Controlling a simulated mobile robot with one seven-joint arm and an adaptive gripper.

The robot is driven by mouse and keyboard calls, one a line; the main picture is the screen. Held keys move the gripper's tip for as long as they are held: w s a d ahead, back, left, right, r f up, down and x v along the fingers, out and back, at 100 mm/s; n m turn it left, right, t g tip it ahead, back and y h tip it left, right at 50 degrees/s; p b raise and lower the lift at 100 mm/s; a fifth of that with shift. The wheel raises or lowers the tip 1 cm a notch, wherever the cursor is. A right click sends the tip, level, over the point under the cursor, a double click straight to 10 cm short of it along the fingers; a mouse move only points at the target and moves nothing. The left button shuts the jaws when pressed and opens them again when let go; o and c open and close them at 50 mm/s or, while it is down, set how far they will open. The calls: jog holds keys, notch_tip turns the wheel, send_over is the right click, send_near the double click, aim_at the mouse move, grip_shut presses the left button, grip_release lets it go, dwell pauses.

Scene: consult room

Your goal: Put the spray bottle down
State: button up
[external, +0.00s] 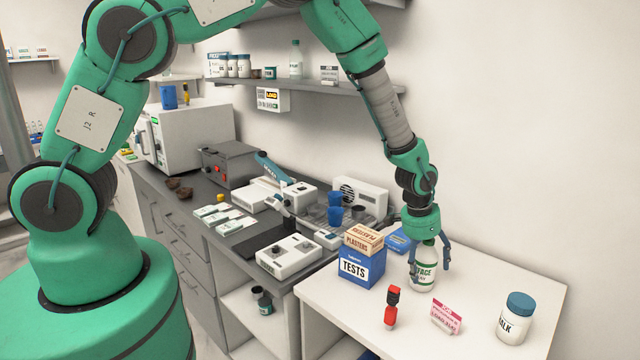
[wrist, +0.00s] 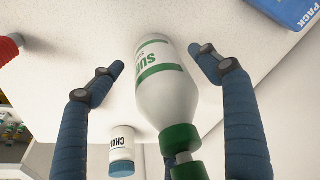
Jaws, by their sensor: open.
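The spray bottle (external: 424,272) is white with a green label and stands upright on the white table (external: 330,298), near its back edge. In the wrist view the spray bottle (wrist: 166,85) lies between my gripper's fingers, its green neck toward the camera. My gripper (external: 430,265) is lowered over the bottle from above, with its fingers on either side. In the wrist view my gripper (wrist: 160,62) is open, with a gap showing between each blue finger and the bottle.
A blue tests box (external: 362,270) with a plasters box (external: 362,240) on top stands just left of the bottle. A red-and-black item (external: 391,308), a pink-and-white card (external: 447,316) and a blue-lidded chalk jar (external: 515,318) stand in front and to the right. The wall is close behind.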

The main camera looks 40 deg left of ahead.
aim_at(423, 247)
jog(key=shift+b+v, duration=0.6)
jog(key=shift+v, duration=5.3)
jog(key=shift+f, duration=0.1)
jog(key=shift+a+r, duration=0.2)
jog(key=shift+r, duration=0.35)
jog(key=s+a+r+n+t, duration=0.1)
jog(key=s+a+r, duration=0.4)
jog(key=r, duration=0.4)
jog(key=s+a+r+n, duration=0.1)
jog(key=s+a+r, duration=0.3)
jog(key=a+r, duration=0.4)
jog(key=s+a+r+n+t, duration=0.1)
jog(key=s+a+r, duration=0.35)
jog(key=r, duration=0.55)
jog(key=s+a+r+n, duration=0.1)
jog(key=s+a, duration=0.3)
jog(key=s, duration=0.4)
jog(key=s+a+r+n+y, duration=0.1)
jog(key=s+a+r, duration=0.3)
jog(key=s, duration=0.4)
jog(key=s+a+r+n+t, duration=0.1)
jog(key=s+a+r, duration=0.2)
jog(key=s+a, duration=0.2)
jog(key=s, duration=0.3)
jog(key=shift+s, duration=0.25)
